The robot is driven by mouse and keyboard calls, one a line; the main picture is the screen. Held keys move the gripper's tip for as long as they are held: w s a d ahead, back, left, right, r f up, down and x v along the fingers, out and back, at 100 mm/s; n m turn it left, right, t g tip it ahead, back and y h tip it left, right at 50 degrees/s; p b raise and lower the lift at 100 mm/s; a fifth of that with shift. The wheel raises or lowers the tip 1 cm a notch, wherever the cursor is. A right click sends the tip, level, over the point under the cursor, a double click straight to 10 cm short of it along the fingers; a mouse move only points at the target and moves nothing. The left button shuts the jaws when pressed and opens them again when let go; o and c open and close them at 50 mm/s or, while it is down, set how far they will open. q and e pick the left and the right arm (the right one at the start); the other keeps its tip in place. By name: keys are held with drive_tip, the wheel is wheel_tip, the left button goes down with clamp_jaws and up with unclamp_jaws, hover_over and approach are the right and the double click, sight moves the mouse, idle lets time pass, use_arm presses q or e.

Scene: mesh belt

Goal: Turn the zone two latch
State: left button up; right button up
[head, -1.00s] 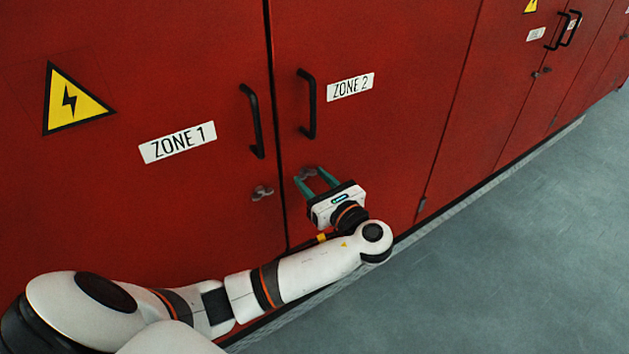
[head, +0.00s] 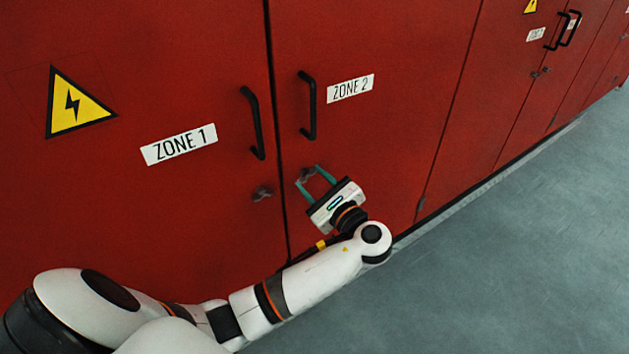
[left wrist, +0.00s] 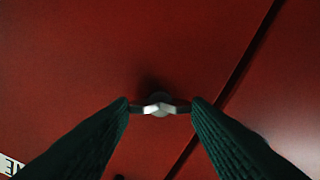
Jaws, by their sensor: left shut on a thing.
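The zone two latch (head: 308,173) is a small grey metal piece on the red zone 2 door (head: 395,130), below its black handle and beside the door seam. My left gripper (head: 309,178) has its green fingers around the latch and is shut on it. In the left wrist view the latch (left wrist: 159,105) sits between the two fingertips, which touch its two ends. The fingers cover part of the latch in the head view. My right gripper is not in view.
The zone 1 latch (head: 263,194) lies just left of the seam. The black zone 2 handle (head: 309,105) and zone 1 handle (head: 253,123) stand out above. More red cabinets run to the right. Grey floor (head: 500,250) is clear.

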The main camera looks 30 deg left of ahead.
use_arm(q)
drive_tip(key=n+b, duration=0.2)
drive_tip(key=n, duration=0.1)
drive_tip(key=n+b, duration=0.2)
drive_tip(key=n, duration=0.2)
drive_tip(key=n+b, duration=0.2)
drive_tip(key=n, duration=0.1)
drive_tip(key=shift+f+n, duration=0.35)
drive_tip(key=shift+n, duration=0.05)
drive_tip(key=shift+r+n+b, duration=0.15)
drive_tip(key=shift+n+b, duration=0.75)
drive_tip(key=shift+n, duration=0.1)
drive_tip(key=o, duration=1)
